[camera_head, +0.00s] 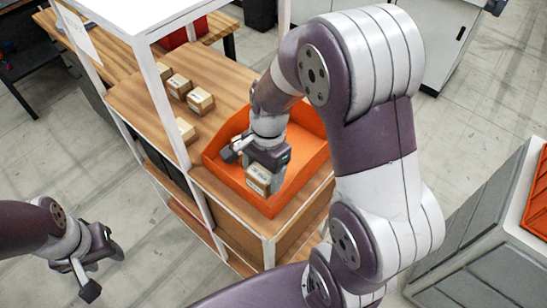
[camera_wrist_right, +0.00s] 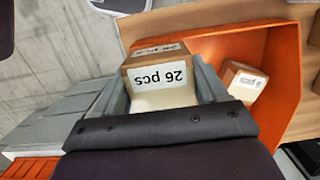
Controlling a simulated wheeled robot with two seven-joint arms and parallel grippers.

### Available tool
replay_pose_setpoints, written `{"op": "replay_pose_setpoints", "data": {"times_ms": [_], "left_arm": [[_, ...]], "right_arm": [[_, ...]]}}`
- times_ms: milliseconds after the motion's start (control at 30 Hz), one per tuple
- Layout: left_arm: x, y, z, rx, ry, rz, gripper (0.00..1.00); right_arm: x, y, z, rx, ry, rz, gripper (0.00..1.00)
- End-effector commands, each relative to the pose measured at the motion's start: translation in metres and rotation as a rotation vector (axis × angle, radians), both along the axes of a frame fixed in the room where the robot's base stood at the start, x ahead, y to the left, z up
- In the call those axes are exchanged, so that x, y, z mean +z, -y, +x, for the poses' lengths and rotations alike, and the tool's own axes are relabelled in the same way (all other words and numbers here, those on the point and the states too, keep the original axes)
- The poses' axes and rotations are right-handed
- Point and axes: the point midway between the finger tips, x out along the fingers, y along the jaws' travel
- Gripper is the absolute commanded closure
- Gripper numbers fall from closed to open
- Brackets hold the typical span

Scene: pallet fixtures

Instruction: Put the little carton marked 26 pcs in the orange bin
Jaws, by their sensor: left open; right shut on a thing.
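The little carton marked 26 pcs (camera_wrist_right: 158,76) is between the fingers of my right gripper (camera_wrist_right: 164,92), which is shut on it. Its printed label faces the wrist camera, upside down. In the head view the carton (camera_head: 258,180) shows below the right gripper (camera_head: 265,168), over the near part of the orange bin (camera_head: 308,150). The bin's wall also shows in the right wrist view (camera_wrist_right: 285,75). I cannot tell the carton's height above the bin floor. My left gripper (camera_head: 88,272) is open and empty, low at the left, away from the shelf.
Another carton (camera_wrist_right: 243,82) appears inside the bin in the right wrist view. Several cartons (camera_head: 200,101) stand on the wooden shelf (camera_head: 140,95) left of the bin. White posts (camera_head: 162,90) frame the shelf. A grey cabinet (camera_head: 475,255) with another orange bin (camera_head: 538,200) stands at right.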

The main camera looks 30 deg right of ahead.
Motion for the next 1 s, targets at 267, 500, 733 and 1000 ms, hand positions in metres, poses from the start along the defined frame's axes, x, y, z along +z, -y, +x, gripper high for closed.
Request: {"op": "replay_pose_setpoints", "data": {"times_ms": [267,500,733,1000], "left_arm": [[0.016,0.000,0.000,0.000,0.000,0.000,0.53],[0.022,0.000,0.000,0.000,0.000,0.000,0.53],[0.033,0.000,0.000,0.000,0.000,0.000,0.53],[0.031,0.000,0.000,0.000,0.000,0.000,0.53]], "right_arm": [[-0.030,0.044,0.031,-0.003,-0.003,0.000,0.63],[-0.047,0.061,0.044,0.000,-0.001,0.001,0.63],[-0.082,0.061,0.044,0.000,-0.001,0.001,0.63],[-0.086,0.061,0.044,0.001,0.001,0.000,0.63]]}}
